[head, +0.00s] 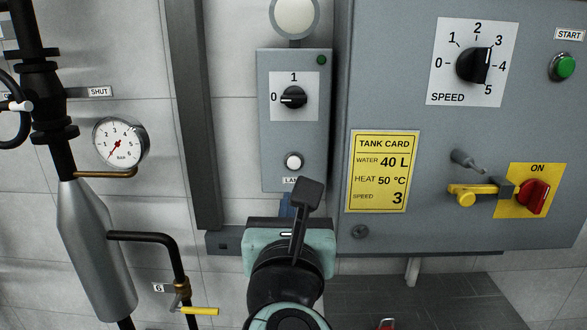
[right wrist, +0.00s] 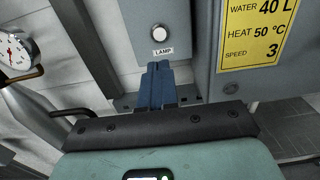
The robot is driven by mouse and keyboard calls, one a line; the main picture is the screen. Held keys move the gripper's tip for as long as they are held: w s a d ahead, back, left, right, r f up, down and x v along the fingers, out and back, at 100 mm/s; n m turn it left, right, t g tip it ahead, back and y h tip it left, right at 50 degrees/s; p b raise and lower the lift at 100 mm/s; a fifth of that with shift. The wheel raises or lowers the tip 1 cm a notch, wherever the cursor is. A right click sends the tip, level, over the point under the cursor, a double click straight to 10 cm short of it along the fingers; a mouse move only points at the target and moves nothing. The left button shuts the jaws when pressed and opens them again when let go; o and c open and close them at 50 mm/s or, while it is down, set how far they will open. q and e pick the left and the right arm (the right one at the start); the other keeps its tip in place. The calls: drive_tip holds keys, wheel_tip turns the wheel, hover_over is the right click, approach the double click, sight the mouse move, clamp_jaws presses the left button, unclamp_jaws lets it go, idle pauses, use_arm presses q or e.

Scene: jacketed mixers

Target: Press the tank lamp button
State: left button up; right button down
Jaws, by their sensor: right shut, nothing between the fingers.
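The tank lamp button (head: 293,161) is a round white push button low on a small grey box (head: 266,130). A label under it is partly hidden in the head view and reads LAMP in the right wrist view. The button also shows in the right wrist view (right wrist: 159,32). My right gripper (right wrist: 157,68) is shut and empty, its blue fingers together just below the label and in line with the button, apart from it in the picture. In the head view the right gripper (head: 287,203) is mostly hidden behind my wrist. My left gripper is out of view.
Above the button is a black 0-1 rotary switch (head: 293,97). To the right, a large grey cabinet carries a yellow tank card (head: 382,171), a speed knob (head: 474,65), a green START button (head: 562,67) and a red switch (head: 533,197). Left are a gauge (head: 120,142) and pipes.

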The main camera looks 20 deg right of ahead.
sight(294, 164)
drive_tip(key=p+x, duration=0.3)
drive_tip(key=x, duration=0.8)
drive_tip(key=shift+w+r, duration=0.1)
drive_tip(key=shift+w, duration=0.05)
drive_tip(key=shift+w+d+p, duration=0.2)
drive_tip(key=shift+w+p, duration=0.15)
drive_tip(key=shift+w, duration=0.1)
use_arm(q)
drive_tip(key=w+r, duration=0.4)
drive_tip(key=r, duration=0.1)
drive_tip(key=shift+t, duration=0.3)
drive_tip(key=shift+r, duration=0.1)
use_arm(e)
drive_tip(key=shift+s, duration=0.1)
